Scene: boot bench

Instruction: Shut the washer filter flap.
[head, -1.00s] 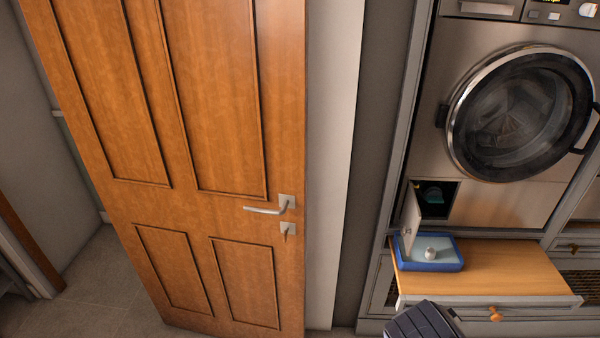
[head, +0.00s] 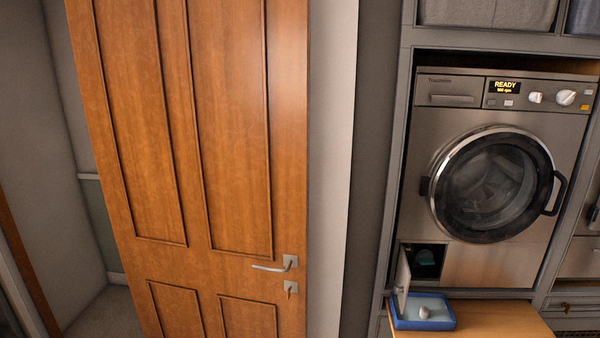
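The washer (head: 497,180) stands in a grey cabinet frame at the right of the head view. Its small filter flap (head: 403,277) at the lower left of its front is open, swung outward on its left side. The dark filter opening (head: 427,260) shows beside it, with a teal part inside. A blue tray (head: 423,312) with a small pale round object in it sits on the wooden pull-out board just below the opening. The tray is close to the flap's lower edge; I cannot tell whether they touch. My gripper is not in view.
A wooden door (head: 205,130) with a metal handle (head: 272,267) fills the left and middle. The washer's round door (head: 493,185) is shut and its display (head: 503,87) reads READY. The wooden board (head: 500,325) is pulled out below the washer. Grey bins stand on the shelf above.

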